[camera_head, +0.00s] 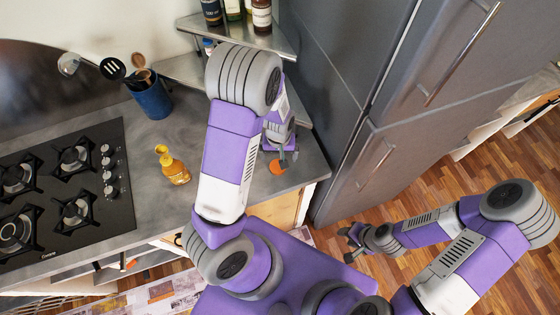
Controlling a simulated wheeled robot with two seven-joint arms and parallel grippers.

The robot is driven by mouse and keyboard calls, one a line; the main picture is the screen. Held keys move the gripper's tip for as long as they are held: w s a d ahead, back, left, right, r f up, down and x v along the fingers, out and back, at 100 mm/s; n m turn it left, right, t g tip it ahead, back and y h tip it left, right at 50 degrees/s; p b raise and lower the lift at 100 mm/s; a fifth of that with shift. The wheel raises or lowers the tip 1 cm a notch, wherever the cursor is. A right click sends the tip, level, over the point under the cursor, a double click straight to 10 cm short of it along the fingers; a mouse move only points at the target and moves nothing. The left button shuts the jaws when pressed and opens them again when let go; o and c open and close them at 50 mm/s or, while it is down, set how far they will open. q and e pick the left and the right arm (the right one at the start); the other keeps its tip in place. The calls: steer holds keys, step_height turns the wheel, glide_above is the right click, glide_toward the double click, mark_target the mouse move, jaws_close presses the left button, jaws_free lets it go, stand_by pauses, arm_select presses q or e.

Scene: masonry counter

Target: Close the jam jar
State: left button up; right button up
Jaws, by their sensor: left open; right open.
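An orange round piece (278,167) lies on the grey counter near its right front corner; I cannot tell whether it is the jam jar's lid. No jam jar can be made out clearly, and my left arm hides part of the counter. My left gripper (287,155) is open, pointing down at the counter right by the orange piece. My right gripper (352,240) is open and empty, out over the floor in front of the fridge.
An amber bottle (174,168) stands on the counter left of my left arm. A blue utensil pot (152,99) stands behind it. The gas hob (105,215) is at left. Shelves with bottles (262,17) are at the back, beside a grey fridge (350,80).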

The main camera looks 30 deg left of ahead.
mark_target(278, 166)
arm_select(q)
steer(key=shift+w+f, duration=0.15)
steer(key=shift+f, duration=1.1)
steer(key=shift+f, duration=0.15)
steer(key=f, duration=0.5)
steer(key=shift+a, duration=0.25)
steer(key=c, duration=1.1)
steer(key=shift+c, duration=0.2)
